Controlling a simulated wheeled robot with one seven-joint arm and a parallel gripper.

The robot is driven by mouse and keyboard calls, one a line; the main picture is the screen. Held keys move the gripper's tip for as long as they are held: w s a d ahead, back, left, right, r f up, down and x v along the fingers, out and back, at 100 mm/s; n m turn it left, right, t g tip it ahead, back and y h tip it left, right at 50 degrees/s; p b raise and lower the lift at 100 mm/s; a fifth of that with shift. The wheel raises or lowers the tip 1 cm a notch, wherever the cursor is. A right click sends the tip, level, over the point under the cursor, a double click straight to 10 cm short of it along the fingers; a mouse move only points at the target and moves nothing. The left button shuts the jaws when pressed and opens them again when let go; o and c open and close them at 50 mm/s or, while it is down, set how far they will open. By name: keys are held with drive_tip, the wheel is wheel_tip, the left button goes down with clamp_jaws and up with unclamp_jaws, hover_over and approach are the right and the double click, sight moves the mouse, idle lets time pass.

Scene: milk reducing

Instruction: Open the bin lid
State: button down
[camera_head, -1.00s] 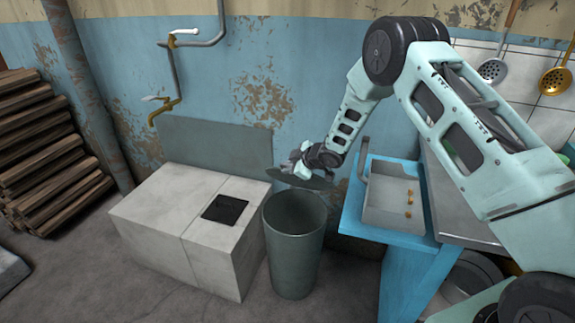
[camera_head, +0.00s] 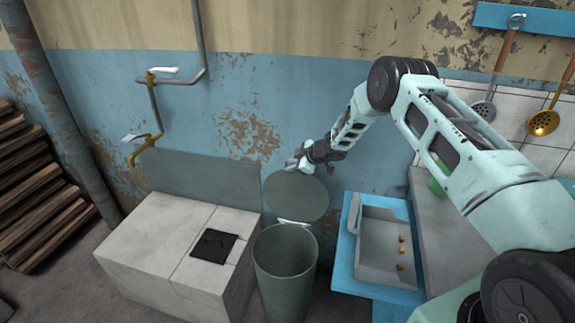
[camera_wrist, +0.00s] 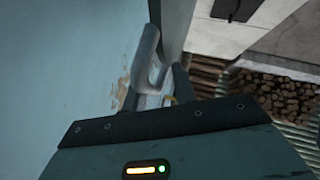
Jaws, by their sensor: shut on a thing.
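The bin (camera_head: 285,272) is a tall grey cylinder on the floor with its mouth uncovered. Its round grey bin lid (camera_head: 296,200) stands steeply tilted up behind the mouth, its lower edge at the bin's back rim. My gripper (camera_head: 294,162) is at the lid's upper edge and is shut on the lid. In the wrist view, my gripper's dark fingers (camera_wrist: 155,92) close around a curved grey piece that looks like the lid's handle (camera_wrist: 145,55). The exact contact is dark and partly hidden.
A pale stone block (camera_head: 185,245) with a dark square opening is left of the bin. A blue table (camera_head: 346,250) with a grey tray (camera_head: 362,265) is close on the right. The peeling blue wall (camera_head: 250,130) is right behind the lid. Stacked logs (camera_head: 40,205) are far left.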

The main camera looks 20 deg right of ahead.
drive_tip(key=shift+w+d+f, duration=0.25)
drive_tip(key=shift+w+f, duration=0.05)
drive_tip(key=shift+w, duration=0.05)
drive_tip(key=c, duration=1.5)
unclamp_jaws()
drive_tip(key=shift+f, duration=0.1)
drive_tip(key=shift+s+d+r, duration=0.2)
drive_tip(key=shift+r, duration=0.25)
drive_tip(key=b+v, duration=0.1)
drive_tip(key=v, duration=1.5)
drive_tip(key=shift+s+d, duration=0.1)
drive_tip(key=shift+s, duration=0.15)
